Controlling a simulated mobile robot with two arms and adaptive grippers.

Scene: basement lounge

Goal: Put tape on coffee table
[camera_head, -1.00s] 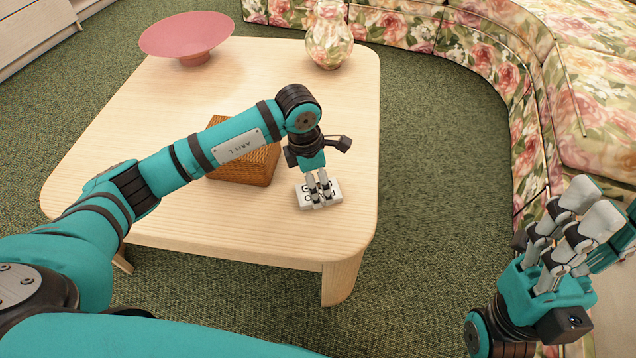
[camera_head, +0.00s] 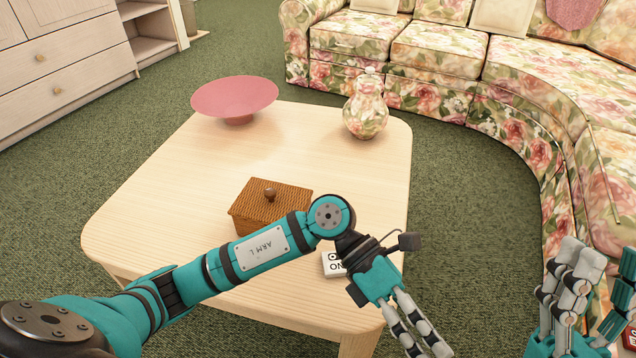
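A small white block with black letters (camera_head: 333,263) lies on the coffee table (camera_head: 180,190) near its front right part. It may be the tape; its right side is hidden behind my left gripper. My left gripper (camera_head: 428,350) is off the table's right edge, apart from the block, its fingers pointing down and to the right. A gap shows between its fingers and nothing is in it. My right gripper (camera_head: 582,250) points up at the right side of the view, away from the table. Its fingers overlap from here, so its opening is unclear.
A brown woven box with a knobbed lid (camera_head: 268,203) stands behind my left arm. A pink bowl (camera_head: 235,97) and a floral jar (camera_head: 366,105) stand at the table's back. A floral sofa (camera_head: 450,60) curves behind and right. A red lettered item (camera_head: 631,336) shows at the right edge.

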